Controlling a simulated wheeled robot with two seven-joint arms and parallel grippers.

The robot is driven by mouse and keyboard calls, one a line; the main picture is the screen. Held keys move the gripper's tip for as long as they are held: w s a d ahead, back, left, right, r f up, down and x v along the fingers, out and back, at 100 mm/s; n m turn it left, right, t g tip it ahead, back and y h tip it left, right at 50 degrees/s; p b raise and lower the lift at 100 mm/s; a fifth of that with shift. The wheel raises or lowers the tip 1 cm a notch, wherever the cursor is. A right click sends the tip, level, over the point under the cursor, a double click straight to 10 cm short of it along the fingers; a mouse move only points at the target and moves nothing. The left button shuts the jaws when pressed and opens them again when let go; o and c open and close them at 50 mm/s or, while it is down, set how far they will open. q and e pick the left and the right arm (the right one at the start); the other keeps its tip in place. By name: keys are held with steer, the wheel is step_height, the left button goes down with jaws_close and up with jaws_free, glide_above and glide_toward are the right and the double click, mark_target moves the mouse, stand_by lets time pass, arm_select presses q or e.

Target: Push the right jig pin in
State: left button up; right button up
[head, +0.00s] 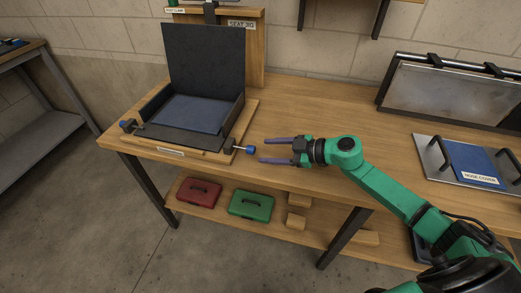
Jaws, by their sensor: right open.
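The seat jig (194,140) stands on the wooden bench, a dark open frame with a raised black back panel and a blue pad inside. The right jig pin (251,149) sticks out to the right from a black block at the jig's front right corner, with bare metal shaft showing behind its blue knob. My right gripper (264,150) is open, its two purple fingers pointing left toward the knob. The fingertips are close to the knob, and I cannot tell if they touch it. My left gripper is not in view.
The left jig pin (124,124) is at the jig's front left corner. Red (199,191) and green (250,204) cases sit on the lower shelf. The bench middle is clear.

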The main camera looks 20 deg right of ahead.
mark_target(254, 151)
steer(key=x, duration=0.3)
steer(key=shift+w+a, duration=0.2)
steer(key=shift+s, duration=0.1)
jaws_close()
stand_by(1.1)
